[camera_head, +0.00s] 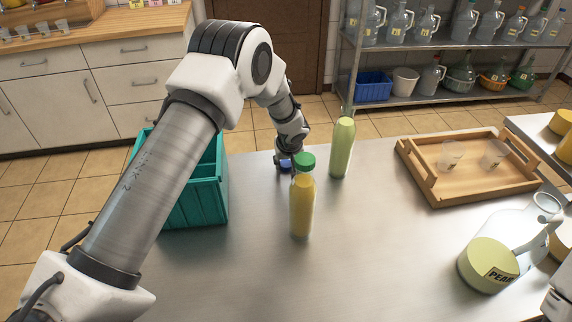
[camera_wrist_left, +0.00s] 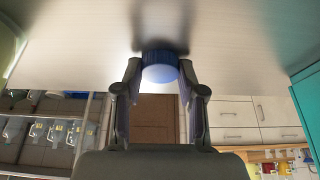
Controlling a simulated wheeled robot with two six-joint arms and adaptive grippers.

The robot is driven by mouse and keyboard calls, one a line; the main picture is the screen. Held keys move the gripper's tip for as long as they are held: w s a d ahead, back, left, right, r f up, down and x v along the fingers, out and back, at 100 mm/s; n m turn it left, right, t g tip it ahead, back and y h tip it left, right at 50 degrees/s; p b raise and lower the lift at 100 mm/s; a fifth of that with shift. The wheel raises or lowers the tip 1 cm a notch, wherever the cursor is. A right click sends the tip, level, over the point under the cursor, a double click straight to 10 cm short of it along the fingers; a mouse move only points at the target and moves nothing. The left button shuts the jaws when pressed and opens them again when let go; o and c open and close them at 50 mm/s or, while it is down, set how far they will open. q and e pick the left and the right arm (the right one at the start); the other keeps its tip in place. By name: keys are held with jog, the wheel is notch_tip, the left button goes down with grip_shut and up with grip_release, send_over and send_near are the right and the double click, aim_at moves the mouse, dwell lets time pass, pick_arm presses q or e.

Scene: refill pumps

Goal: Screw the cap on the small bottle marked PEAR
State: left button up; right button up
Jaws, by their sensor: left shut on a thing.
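My left gripper (camera_head: 285,167) is low over the steel table, behind the yellow bottle, shut on a blue cap (camera_head: 286,163). In the left wrist view the blue cap (camera_wrist_left: 160,68) sits between the two fingertips, close to the table surface. A small bottle with pale green contents (camera_head: 342,152) stands upright just right of the gripper, apart from it; I see no label on it, and its mouth is too small to judge. A small yellow bottle (camera_head: 302,208) with a green cap (camera_head: 304,162) stands nearer, partly hiding the gripper. My right gripper is not in view.
A teal crate (camera_head: 200,205) stands left of the gripper. A wooden tray (camera_head: 455,195) with two clear cups is at the back right. A large jug marked PEAR (camera_head: 488,265) is at the front right. The table's front middle is clear.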

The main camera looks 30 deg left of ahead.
aim_at(287, 164)
pick_arm(q)
jog(key=shift+r, duration=0.1)
jog(key=shift+r, duration=0.45)
notch_tip(287, 164, up, 2)
jog(key=shift+w+r+b, duration=0.1)
jog(key=shift+b, duration=0.5)
jog(key=d+b, duration=0.1)
jog(key=d, duration=0.4)
jog(key=s+d+r, duration=0.1)
jog(key=d, duration=0.3)
jog(key=s+d+b, duration=0.1)
jog(key=d, duration=0.4)
jog(key=shift+d+r+b, duration=0.3)
jog(key=shift+s+d+r, duration=0.1)
jog(key=shift+s+d, duration=0.05)
jog(key=shift+d, duration=0.5)
